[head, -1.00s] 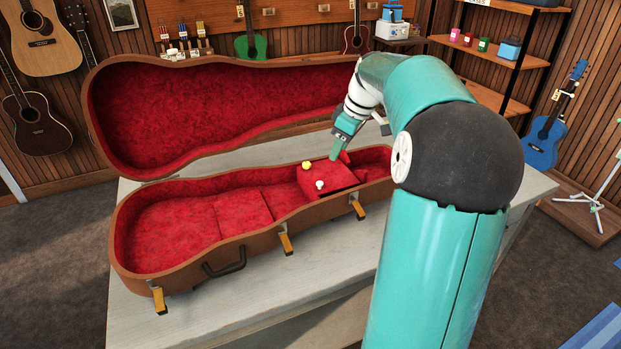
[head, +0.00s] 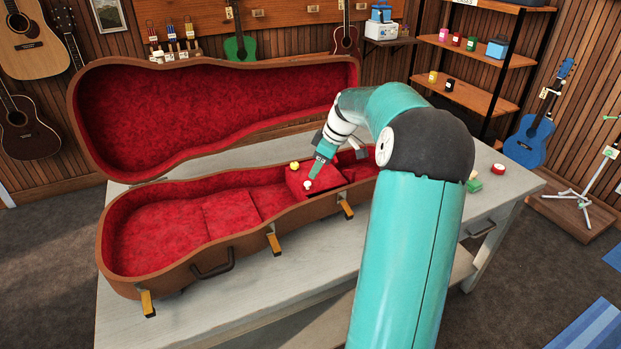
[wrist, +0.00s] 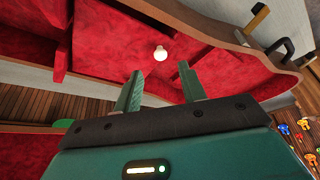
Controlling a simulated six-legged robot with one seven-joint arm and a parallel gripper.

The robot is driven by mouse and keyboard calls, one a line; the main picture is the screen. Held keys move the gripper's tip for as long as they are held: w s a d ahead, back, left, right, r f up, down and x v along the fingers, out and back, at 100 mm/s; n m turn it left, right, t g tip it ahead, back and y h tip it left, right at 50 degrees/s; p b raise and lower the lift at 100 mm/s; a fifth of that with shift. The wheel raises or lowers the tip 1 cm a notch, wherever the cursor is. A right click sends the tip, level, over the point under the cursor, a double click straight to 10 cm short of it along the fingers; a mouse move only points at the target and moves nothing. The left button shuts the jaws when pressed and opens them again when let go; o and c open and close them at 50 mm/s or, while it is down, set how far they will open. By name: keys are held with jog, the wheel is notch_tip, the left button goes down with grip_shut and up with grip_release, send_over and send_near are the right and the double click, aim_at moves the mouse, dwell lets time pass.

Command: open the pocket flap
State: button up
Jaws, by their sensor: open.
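The open ukulele case (head: 190,272) lies on the table with red plush inside. The red pocket flap (head: 298,182) is in the case's narrower right part. A white knob (head: 307,185) sits on the flap, and it also shows in the wrist view (wrist: 160,53). A yellow knob (head: 294,165) is beside it at the back. My gripper (head: 313,176) is just above the white knob, pointing down at it. In the wrist view my gripper (wrist: 160,72) is open and empty, with the knob ahead between its fingertips. The arm hides part of the case's right end.
The raised lid (head: 215,115) stands along the back of the case. Gold latches (head: 273,243) and a handle (head: 220,264) stick out in front. Small items, including a red tin (head: 498,169), sit at the table's right. The table's front strip (head: 240,305) is clear.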

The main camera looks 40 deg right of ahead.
aim_at(308, 183)
jog(key=shift+x, duration=2.75)
jog(key=shift+a, duration=0.1)
grip_shut()
